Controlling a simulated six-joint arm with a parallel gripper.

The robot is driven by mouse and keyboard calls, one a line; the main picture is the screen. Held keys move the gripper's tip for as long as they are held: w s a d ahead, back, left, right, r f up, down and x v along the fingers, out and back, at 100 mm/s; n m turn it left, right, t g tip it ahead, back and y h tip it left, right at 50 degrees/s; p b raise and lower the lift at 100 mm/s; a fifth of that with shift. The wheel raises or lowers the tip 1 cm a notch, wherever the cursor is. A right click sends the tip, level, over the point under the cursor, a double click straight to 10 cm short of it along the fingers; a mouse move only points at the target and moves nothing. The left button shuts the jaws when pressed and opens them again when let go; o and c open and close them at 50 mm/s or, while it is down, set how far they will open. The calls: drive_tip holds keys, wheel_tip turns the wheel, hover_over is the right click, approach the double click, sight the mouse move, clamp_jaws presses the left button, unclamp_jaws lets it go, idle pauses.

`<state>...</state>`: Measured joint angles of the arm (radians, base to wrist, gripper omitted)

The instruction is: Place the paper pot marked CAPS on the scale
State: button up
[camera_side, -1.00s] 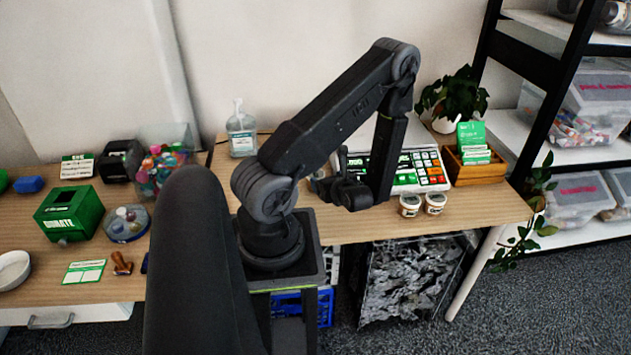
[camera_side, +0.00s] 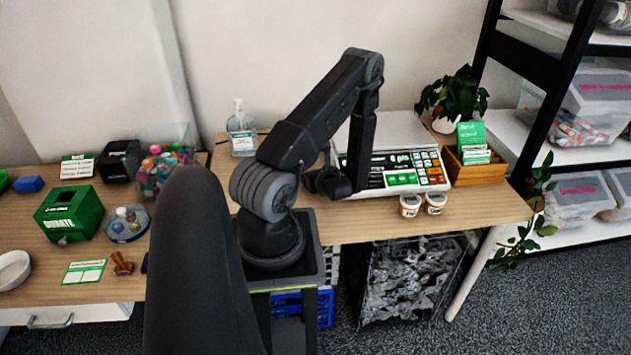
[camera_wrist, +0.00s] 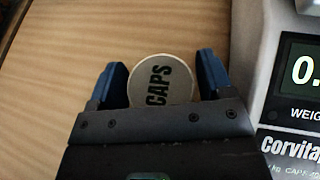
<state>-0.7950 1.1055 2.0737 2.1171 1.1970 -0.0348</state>
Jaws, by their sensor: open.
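The pot marked CAPS shows in the wrist view as a round pale lid (camera_wrist: 160,82) with dark letters. It stands on the wooden table, between the two blue fingers of my gripper (camera_wrist: 158,76), which is open around it. I cannot tell whether either finger touches it. In the side view my gripper (camera_side: 327,183) is low over the table, left of the scale (camera_side: 405,130), and the CAPS pot is hidden there. The scale's display also shows at the right of the wrist view (camera_wrist: 303,70). The visible part of its plate is bare.
Two similar small pots (camera_side: 410,205) (camera_side: 435,203) stand in front of the scale. A wooden box with green cards (camera_side: 478,170) and a plant (camera_side: 453,97) are right of and behind it. A pump bottle (camera_side: 241,132) stands at the back left.

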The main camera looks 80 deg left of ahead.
drive_tip(key=shift+c, duration=0.2)
drive_tip(key=c, duration=0.8)
drive_tip(key=shift+r, duration=0.1)
